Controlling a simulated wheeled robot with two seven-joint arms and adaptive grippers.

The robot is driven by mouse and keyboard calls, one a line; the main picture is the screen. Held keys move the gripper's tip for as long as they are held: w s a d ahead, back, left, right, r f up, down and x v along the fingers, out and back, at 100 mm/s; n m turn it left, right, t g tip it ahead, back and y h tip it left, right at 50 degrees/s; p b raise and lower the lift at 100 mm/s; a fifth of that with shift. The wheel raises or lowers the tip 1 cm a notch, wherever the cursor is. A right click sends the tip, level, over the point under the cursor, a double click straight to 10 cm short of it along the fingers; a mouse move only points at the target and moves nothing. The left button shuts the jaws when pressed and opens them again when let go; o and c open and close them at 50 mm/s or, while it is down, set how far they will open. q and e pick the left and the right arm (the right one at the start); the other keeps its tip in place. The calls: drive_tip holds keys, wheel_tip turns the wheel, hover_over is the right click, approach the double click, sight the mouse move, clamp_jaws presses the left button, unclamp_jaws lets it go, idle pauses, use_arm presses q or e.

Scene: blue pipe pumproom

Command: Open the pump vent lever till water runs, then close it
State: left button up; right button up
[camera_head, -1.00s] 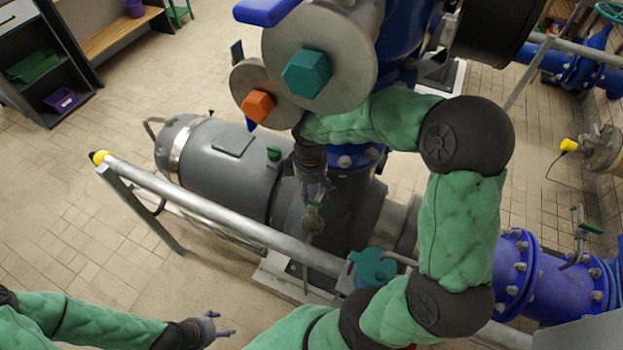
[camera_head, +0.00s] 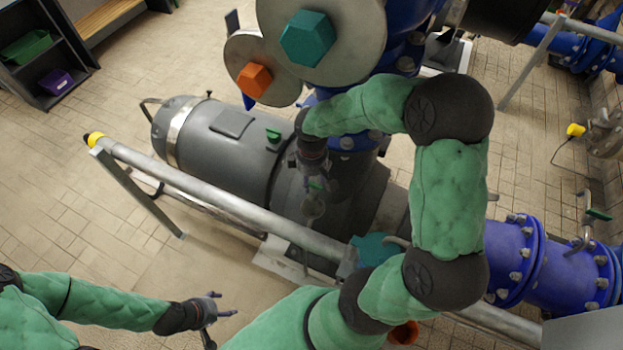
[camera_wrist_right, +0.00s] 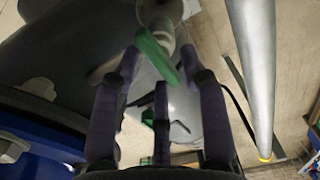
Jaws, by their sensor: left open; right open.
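The pump vent lever (camera_head: 315,185) is a small green handle on a little grey valve on the pump (camera_head: 345,205). In the right wrist view the green lever (camera_wrist_right: 157,57) lies tilted between the fingertips of my right gripper (camera_wrist_right: 165,72). The fingers are apart and stand on both sides of it; I cannot tell whether any finger touches it. In the head view my right gripper (camera_head: 312,176) reaches down over the valve and partly hides it. My left gripper (camera_head: 222,304) is open and empty over the floor at the lower left. No running water shows.
A grey rail (camera_head: 220,205) with a yellow end runs in front of the pump and motor (camera_head: 225,140). A teal part (camera_head: 375,249) sits by the rail. Large discs with teal and orange hex knobs (camera_head: 307,38) hang above. Blue pipes (camera_head: 570,280) stand right. Floor at left is free.

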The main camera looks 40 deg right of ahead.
clamp_jaws()
drive_tip(key=n+p, duration=0.3)
drive_tip(key=shift+a+r, duration=0.15)
drive_tip(key=n+p, duration=0.2)
drive_tip(key=n, duration=0.1)
drive_tip(key=shift+p, duration=0.3)
drive_tip(key=shift+a+n+p, duration=0.1)
drive_tip(key=shift+n+p, duration=0.5)
drive_tip(key=shift+n, duration=0.4)
